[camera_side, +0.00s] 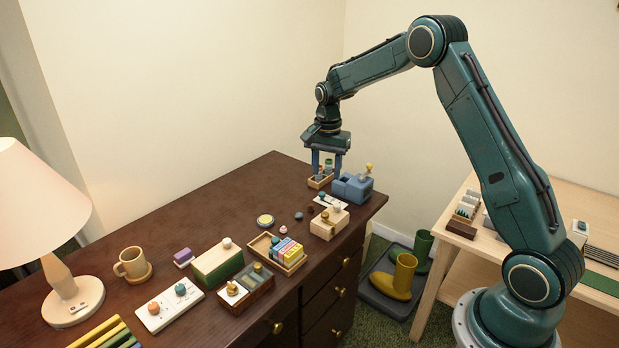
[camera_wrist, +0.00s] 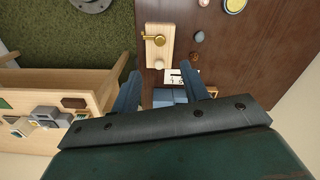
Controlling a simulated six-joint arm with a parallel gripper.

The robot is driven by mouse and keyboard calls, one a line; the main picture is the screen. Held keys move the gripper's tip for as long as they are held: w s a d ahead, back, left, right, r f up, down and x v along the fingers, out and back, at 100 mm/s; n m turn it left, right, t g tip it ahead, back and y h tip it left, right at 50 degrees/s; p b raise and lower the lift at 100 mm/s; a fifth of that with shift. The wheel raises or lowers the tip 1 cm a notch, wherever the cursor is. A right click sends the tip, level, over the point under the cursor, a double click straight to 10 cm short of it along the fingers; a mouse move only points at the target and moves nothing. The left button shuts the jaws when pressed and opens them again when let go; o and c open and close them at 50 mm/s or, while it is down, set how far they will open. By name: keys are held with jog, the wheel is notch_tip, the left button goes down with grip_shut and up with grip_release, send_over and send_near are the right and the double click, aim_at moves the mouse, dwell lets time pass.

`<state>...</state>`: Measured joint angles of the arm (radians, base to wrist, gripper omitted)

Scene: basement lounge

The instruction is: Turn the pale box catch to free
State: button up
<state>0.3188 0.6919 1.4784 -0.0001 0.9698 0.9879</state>
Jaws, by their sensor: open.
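The pale wooden box (camera_side: 325,229) stands near the right front edge of the dark desk. In the wrist view the pale box (camera_wrist: 166,28) shows a brass catch (camera_wrist: 153,40) on its face, with a short arm lying crosswise, and a pale round knob (camera_wrist: 158,65) at its near end. The catch is too small to make out in the side view. My gripper (camera_side: 326,168) is open and empty, pointing down above the desk's far right corner, behind the pale box and apart from it. Its two fingers also show in the wrist view (camera_wrist: 163,78).
A blue box (camera_side: 352,189) with a yellow knob stands close to my fingers, beside a small wooden tray (camera_side: 318,184). A white card (camera_side: 329,201) lies behind the pale box. A tray of coloured blocks (camera_side: 262,245) is to the left. Desk at the back left is clear.

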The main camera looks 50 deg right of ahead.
aim_at(325, 214)
jog(key=shift+f, duration=0.15)
jog(key=shift+f, duration=6.8)
jog(key=shift+c, duration=0.3)
grip_shut()
